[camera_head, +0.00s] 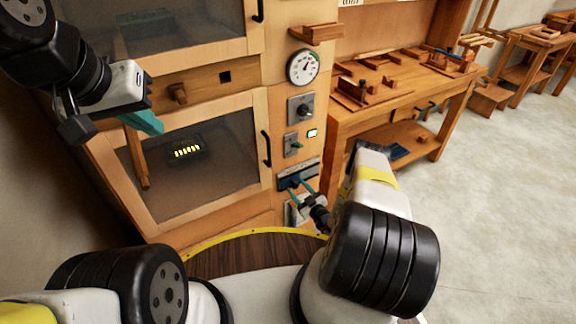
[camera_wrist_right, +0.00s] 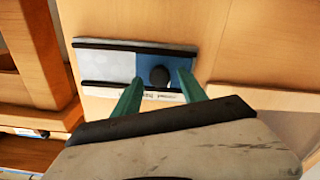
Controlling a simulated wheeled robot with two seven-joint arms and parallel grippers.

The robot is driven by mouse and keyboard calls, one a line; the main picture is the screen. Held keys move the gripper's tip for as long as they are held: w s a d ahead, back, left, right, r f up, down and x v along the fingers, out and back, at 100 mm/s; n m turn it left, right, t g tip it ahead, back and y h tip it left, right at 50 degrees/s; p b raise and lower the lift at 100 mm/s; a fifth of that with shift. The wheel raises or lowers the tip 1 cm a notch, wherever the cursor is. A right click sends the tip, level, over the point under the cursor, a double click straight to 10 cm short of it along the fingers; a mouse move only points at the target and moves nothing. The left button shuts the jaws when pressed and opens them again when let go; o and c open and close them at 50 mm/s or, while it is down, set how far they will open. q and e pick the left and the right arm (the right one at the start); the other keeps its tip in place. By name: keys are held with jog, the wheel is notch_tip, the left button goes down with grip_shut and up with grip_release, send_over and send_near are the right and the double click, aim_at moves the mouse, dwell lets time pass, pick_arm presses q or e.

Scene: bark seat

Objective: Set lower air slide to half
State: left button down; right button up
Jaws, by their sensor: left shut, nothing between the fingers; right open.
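The air slide (camera_head: 301,169) is a metal plate between dark rails, low on the wooden cabinet front. In the right wrist view the slide (camera_wrist_right: 105,58) shows a grey part at left, a blue part at right and a round black knob (camera_wrist_right: 159,76). My right gripper (camera_wrist_right: 160,80) is open, with its teal fingertips on either side of the knob; contact cannot be told. The right gripper (camera_head: 303,187) also shows at the slide in the head view, partly covering it. My left gripper (camera_head: 147,122) is shut and empty, in front of the upper left of the lower glass door.
Above the slide are a small switch (camera_head: 293,144), a knob plate (camera_head: 301,108) and a round dial (camera_head: 303,67). A pale plate (camera_head: 293,213) below is partly hidden. The lower door's black handle (camera_head: 266,148) is left of the slide. A workbench (camera_head: 400,95) stands right.

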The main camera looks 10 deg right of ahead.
jog(key=shift+x, duration=1)
grip_shut()
dwell(0.7)
